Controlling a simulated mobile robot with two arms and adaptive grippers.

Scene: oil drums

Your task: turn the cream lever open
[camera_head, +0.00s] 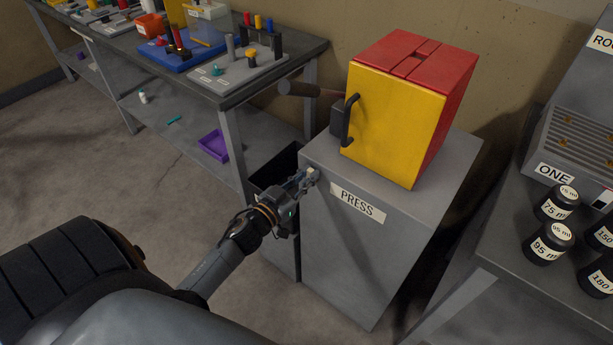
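My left gripper (307,179) reaches in from the lower left to the upper left edge of the grey cabinet (350,255) labelled PRESS. A small pale spot (314,173) shows at its fingertips; it may be part of the cream lever, but it is too small and covered to be sure. I cannot tell whether the fingers are open or shut, or whether they touch it. No other cream lever shows clearly. My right gripper is not in view.
A yellow and red box (395,125) with a black door handle (349,120) stands on the cabinet. A workbench (284,73) stands behind left; black labelled weights (549,243) stand at right.

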